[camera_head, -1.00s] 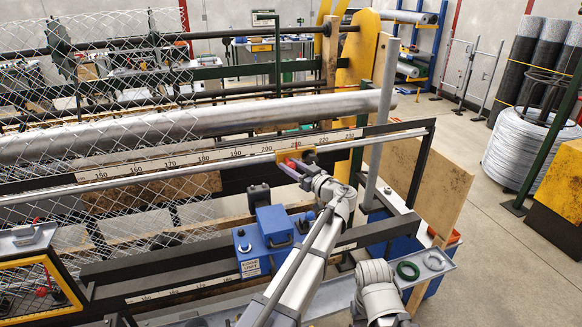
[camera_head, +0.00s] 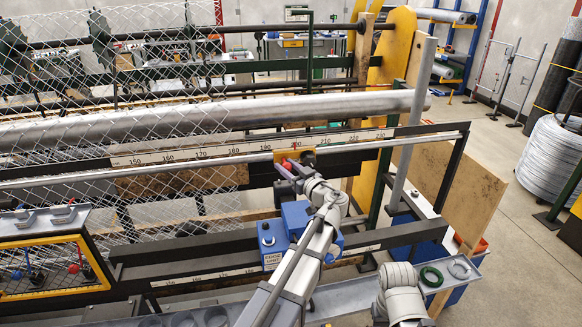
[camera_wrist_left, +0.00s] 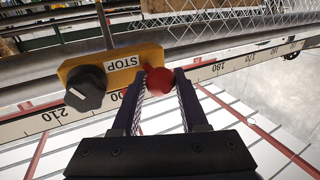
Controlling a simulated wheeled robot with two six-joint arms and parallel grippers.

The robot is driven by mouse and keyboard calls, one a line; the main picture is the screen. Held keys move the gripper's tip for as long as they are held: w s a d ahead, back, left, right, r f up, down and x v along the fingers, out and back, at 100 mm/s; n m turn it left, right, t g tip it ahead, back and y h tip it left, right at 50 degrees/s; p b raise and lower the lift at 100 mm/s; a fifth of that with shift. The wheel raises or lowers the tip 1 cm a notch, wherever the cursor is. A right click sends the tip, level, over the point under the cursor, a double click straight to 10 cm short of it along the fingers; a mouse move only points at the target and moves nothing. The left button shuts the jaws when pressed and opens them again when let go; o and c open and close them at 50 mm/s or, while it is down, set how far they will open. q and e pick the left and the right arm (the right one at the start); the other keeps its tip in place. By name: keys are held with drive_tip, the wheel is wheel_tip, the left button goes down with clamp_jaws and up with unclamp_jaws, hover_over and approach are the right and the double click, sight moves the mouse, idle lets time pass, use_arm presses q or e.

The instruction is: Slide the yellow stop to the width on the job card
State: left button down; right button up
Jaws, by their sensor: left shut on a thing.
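The yellow stop (camera_head: 308,157) sits on the rail beside the white number scale (camera_head: 235,147), near 200. In the left wrist view the stop (camera_wrist_left: 118,64) carries a "STOP" label, a black knob (camera_wrist_left: 86,88) and a red knob (camera_wrist_left: 160,81). My left gripper (camera_wrist_left: 160,76) has its two fingers on either side of the red knob and is shut on it. The left gripper (camera_head: 287,167) also shows in the head view, at the stop's front. I cannot make out a job card. My right gripper is out of view.
A long metal roller (camera_head: 230,115) and chain-link mesh (camera_head: 150,75) lie behind the scale. A blue box (camera_head: 272,243) stands below the left arm. A yellow-framed window guard (camera_head: 60,265) is at the lower left. A tray with a green ring (camera_head: 431,276) is at the lower right.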

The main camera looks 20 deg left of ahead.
use_arm(q)
drive_tip(key=c, duration=0.8)
unclamp_jaws()
drive_tip(key=shift+c, duration=0.2)
drive_tip(key=o, duration=0.3)
drive_tip(key=shift+w+d, duration=0.1)
drive_tip(key=shift+d, duration=0.05)
drive_tip(key=shift+v, duration=3.9)
